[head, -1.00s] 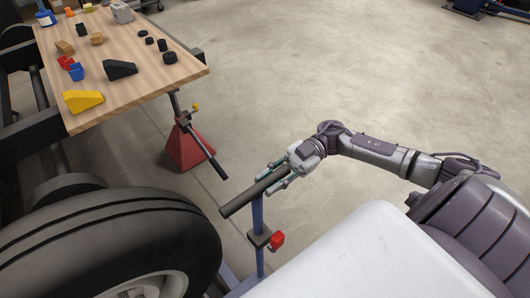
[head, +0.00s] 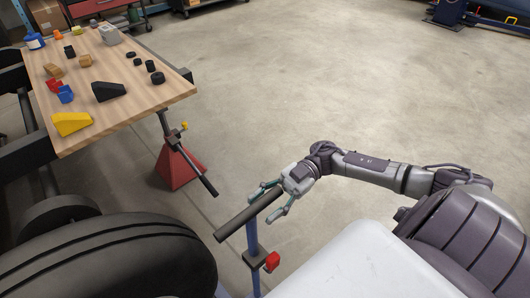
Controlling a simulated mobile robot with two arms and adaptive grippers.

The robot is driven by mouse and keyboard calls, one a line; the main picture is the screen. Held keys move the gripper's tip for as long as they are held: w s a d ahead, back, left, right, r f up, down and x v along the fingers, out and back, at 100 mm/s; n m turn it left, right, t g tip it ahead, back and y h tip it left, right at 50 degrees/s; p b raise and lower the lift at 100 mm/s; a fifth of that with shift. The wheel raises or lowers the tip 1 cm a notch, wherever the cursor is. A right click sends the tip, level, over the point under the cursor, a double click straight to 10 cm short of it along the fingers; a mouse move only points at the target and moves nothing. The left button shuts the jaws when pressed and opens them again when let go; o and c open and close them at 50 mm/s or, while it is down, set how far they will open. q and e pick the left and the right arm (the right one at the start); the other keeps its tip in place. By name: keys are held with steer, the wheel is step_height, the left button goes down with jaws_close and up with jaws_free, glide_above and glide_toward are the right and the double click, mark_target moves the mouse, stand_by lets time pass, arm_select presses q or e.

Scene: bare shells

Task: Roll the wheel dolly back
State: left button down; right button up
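The wheel dolly shows as a blue upright post (head: 252,240) with a dark round handle bar (head: 240,222) across its top and a red knob (head: 271,261) on its side. Its lower part is hidden by my white body and the picture's bottom edge. A large black tyre (head: 105,255) stands at the lower left, close to the post; whether it rests on the dolly cannot be seen. My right gripper (head: 275,199) is at the far right end of the handle bar. Its fingers are spread on either side of the bar's end, not closed on it. My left gripper is out of view.
A wooden-topped table (head: 150,98) at the upper left holds a yellow wedge (head: 72,124), a black wedge (head: 109,91) and several small parts. A red stand (head: 175,167) with a dark lever (head: 204,180) is between table and dolly. The concrete floor on the right is clear.

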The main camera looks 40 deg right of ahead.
steer(key=shift+w, duration=0.15)
steer(key=shift+d, duration=0.2)
steer(key=d, duration=1.1)
steer(key=shift+w+d, duration=0.3)
steer(key=shift+w, duration=0.1)
